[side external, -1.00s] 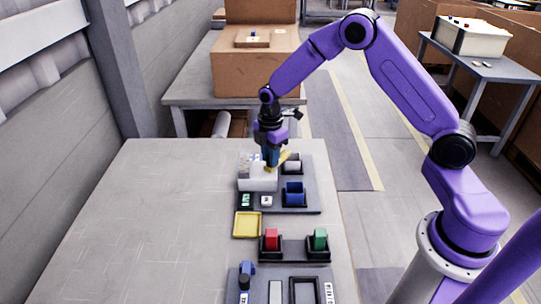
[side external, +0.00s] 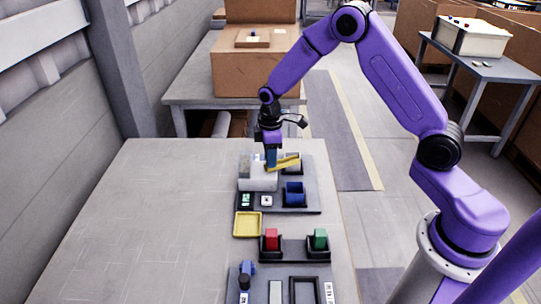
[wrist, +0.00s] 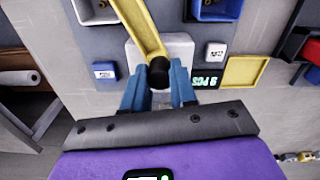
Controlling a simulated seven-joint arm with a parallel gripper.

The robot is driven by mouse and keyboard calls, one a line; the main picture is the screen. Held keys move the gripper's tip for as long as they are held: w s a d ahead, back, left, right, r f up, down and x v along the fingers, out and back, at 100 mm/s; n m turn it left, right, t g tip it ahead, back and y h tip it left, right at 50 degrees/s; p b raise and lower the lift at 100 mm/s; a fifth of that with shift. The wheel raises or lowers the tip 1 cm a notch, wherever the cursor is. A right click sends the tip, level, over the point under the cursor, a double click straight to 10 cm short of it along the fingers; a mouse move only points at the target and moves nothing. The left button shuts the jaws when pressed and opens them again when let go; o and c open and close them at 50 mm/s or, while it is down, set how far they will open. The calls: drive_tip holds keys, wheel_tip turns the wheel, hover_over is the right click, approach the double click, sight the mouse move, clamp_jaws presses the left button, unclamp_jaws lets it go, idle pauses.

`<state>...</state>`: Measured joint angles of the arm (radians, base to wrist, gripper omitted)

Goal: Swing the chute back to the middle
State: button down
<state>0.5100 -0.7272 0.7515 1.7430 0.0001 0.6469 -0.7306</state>
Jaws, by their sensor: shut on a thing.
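The yellow chute (side external: 285,162) sits on a white machine block (side external: 262,183) and points right in the side view, just in front of the back bin. In the wrist view the chute (wrist: 140,28) runs up and a little left, between the grey bin (wrist: 95,10) and the blue bin (wrist: 215,8), nearer the grey one. My gripper (side external: 271,168) is over the block. In the wrist view its blue fingers (wrist: 158,88) are closed around the black knob (wrist: 158,72) at the chute's near end. The fingers partly hide the block.
A green-lit counter display (wrist: 206,81) and a white button (wrist: 215,51) lie right of the block in the wrist view. A yellow tray (side external: 247,224) and holders with a red block (side external: 271,238) and a green block (side external: 320,238) stand nearer. The table's left side is clear.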

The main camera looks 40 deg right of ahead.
drive_tip(key=shift+m, duration=2.3)
drive_tip(key=c, duration=0.9)
unclamp_jaws()
wheel_tip(320, 180, up, 18)
drive_tip(key=shift+f, duration=0.25)
